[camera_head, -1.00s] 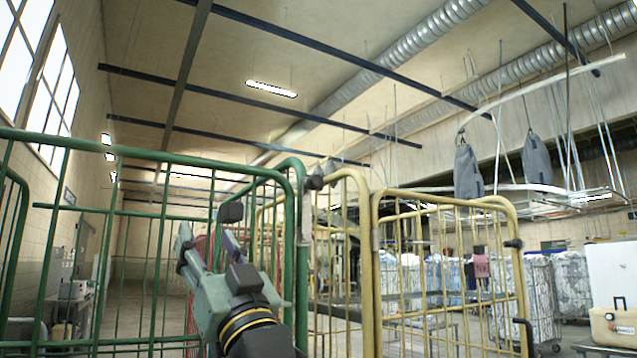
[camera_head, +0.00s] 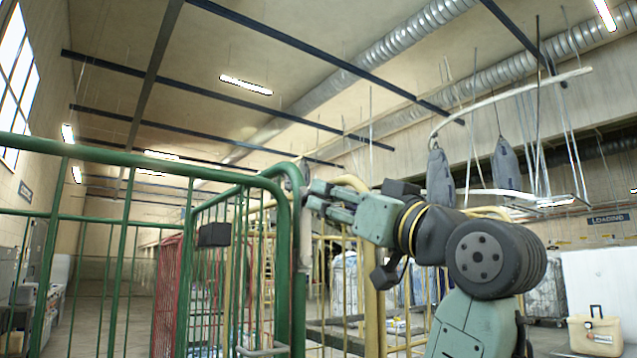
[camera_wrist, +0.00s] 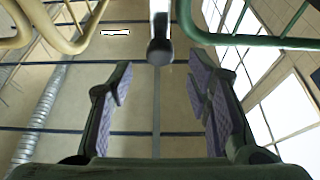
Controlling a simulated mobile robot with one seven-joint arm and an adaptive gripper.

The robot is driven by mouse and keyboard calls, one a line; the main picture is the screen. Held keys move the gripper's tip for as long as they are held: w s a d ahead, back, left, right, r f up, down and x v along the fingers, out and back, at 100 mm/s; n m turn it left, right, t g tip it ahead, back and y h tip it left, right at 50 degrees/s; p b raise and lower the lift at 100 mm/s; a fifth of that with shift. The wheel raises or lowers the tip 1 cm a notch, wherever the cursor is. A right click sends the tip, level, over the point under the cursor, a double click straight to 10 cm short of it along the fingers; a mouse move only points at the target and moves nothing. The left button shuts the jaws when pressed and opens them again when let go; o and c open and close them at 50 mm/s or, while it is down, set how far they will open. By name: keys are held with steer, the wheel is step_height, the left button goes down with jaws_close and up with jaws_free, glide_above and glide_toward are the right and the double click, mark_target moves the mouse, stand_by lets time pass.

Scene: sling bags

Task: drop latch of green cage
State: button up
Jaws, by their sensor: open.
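The green cage (camera_head: 287,230) fills the left and middle of the head view; its rounded top corner also shows at the upper right of the wrist view (camera_wrist: 235,40). A pale upright latch rod stands at that corner. In the wrist view its dark rounded end (camera_wrist: 160,52) appears centred just beyond my fingertips. My gripper (camera_head: 312,195) is beside the cage's top corner, reaching in from the right. In the wrist view my gripper (camera_wrist: 162,88) is open and empty, its purple-padded fingers apart. No contact with the latch is visible. In the head view my fingers partly cover the latch area.
A yellow cage (camera_head: 371,315) stands close on the right, its tube also at the wrist view's upper left (camera_wrist: 50,30). A black block (camera_head: 214,234) is on the green cage. A red cage (camera_head: 166,295) stands behind. A cream case (camera_head: 594,335) is at far right.

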steer(key=p+x, duration=0.2)
steer(key=x, duration=0.4)
steer(key=shift+c, duration=0.2)
jaws_close()
stand_by(0.6)
